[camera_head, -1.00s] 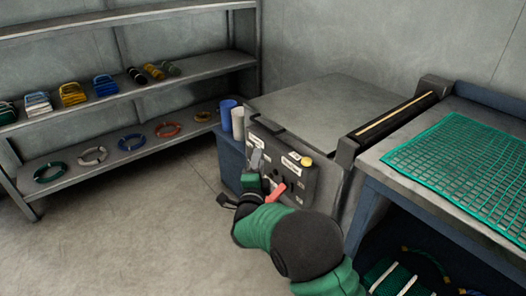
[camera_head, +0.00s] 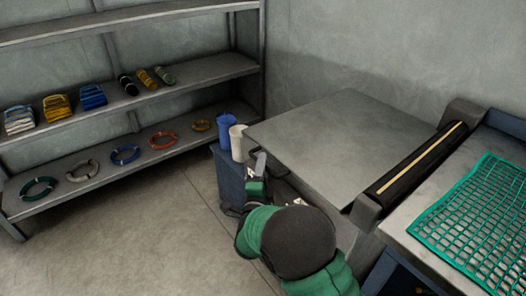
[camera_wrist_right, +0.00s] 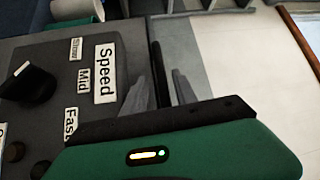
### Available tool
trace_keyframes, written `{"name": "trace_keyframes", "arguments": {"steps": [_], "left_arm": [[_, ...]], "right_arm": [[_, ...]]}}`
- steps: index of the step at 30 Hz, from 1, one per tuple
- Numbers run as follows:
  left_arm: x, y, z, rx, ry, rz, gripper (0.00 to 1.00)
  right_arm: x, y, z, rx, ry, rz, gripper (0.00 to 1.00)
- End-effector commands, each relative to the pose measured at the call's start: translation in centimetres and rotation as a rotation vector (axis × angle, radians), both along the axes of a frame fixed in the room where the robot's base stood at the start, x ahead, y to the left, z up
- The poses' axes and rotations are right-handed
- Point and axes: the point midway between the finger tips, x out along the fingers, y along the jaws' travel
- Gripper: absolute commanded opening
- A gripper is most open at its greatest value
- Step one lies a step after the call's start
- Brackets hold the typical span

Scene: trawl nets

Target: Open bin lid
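The grey flat lid (camera_head: 345,135) lies level on top of the grey bin unit beside the shelf and looks shut. A dark handle (camera_head: 257,153) shows at its front left edge. My right gripper (camera_head: 261,160) is at this front edge, close to the handle; my green and black forearm hides most of the front panel. In the right wrist view, my gripper (camera_wrist_right: 160,95) has grey fingers beside dark bars at the panel's edge. I cannot tell whether they touch or grip anything. My left gripper is out of view.
The panel (camera_wrist_right: 40,55) carries a black knob (camera_wrist_right: 30,82) and a Speed label (camera_wrist_right: 104,73). A blue cup (camera_head: 226,129) and a white cup (camera_head: 238,143) stand left of the lid. A roller (camera_head: 415,170) and a table with green net (camera_head: 480,215) are at right.

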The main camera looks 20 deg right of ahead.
Motion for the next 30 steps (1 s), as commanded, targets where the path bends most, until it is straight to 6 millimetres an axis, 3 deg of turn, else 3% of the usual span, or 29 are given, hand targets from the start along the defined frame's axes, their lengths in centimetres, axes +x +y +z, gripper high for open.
{"name": "trace_keyframes", "arguments": {"steps": [9, 17, 30], "left_arm": [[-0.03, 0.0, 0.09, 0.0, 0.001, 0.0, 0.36], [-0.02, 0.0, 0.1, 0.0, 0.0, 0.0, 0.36], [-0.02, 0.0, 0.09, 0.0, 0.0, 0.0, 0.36]], "right_arm": [[-0.11, 0.01, 0.02, 0.0, 0.0, 0.0, 0.34], [-0.06, -0.03, -0.04, 0.0, 0.001, 0.0, 0.0], [-0.09, -0.16, -0.13, 0.001, 0.003, -0.004, 0.0]]}}
